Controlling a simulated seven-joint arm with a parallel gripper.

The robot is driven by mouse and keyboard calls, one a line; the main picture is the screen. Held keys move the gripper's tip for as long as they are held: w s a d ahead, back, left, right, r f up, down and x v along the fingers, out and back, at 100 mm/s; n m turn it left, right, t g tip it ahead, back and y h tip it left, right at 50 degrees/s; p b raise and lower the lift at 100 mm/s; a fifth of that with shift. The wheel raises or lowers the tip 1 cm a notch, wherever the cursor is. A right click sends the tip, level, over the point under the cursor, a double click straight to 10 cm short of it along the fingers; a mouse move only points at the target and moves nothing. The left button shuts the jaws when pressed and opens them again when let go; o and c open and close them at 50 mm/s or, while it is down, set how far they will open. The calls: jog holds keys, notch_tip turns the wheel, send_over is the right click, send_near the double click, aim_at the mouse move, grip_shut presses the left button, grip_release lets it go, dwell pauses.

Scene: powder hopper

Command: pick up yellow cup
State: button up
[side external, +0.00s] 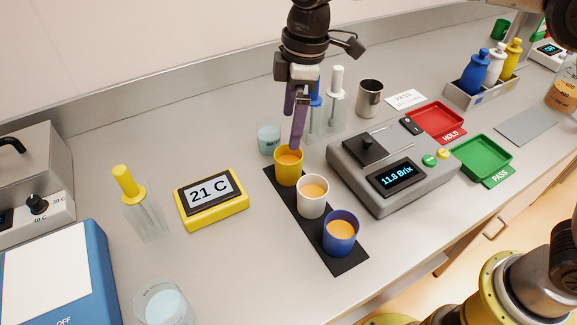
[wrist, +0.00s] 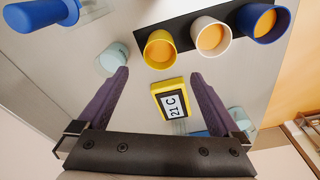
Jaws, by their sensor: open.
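The yellow cup (side external: 288,168) holds orange liquid and stands upright at the far end of a black mat (side external: 345,261). It also shows in the wrist view (wrist: 160,50), ahead of the fingertips. My gripper (side external: 296,146) is above and at the cup's far side in the side external view, with its purple fingers pointing down. In the wrist view the two fingers (wrist: 162,72) are wide apart with nothing held between them. I cannot tell from these views whether a finger touches the cup.
A white cup (side external: 312,198) and a blue cup (side external: 340,234) stand in line on the mat. A glass beaker (side external: 268,138) is close left of the yellow cup. The Brix meter (side external: 392,172) stands right, and a yellow 21 C display (side external: 211,199) left. Tall tubes (side external: 336,100) stand behind.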

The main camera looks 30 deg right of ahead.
aim_at(286, 165)
jog(key=f, duration=0.8)
jog(key=a+f, duration=0.1)
jog(key=f, duration=0.3)
jog(key=shift+w+f, duration=0.2)
jog(key=shift+f, duration=0.05)
jog(key=shift+r, duration=0.1)
jog(key=c, duration=1.5)
jog(key=shift+o, duration=0.2)
jog(key=shift+r, duration=0.15)
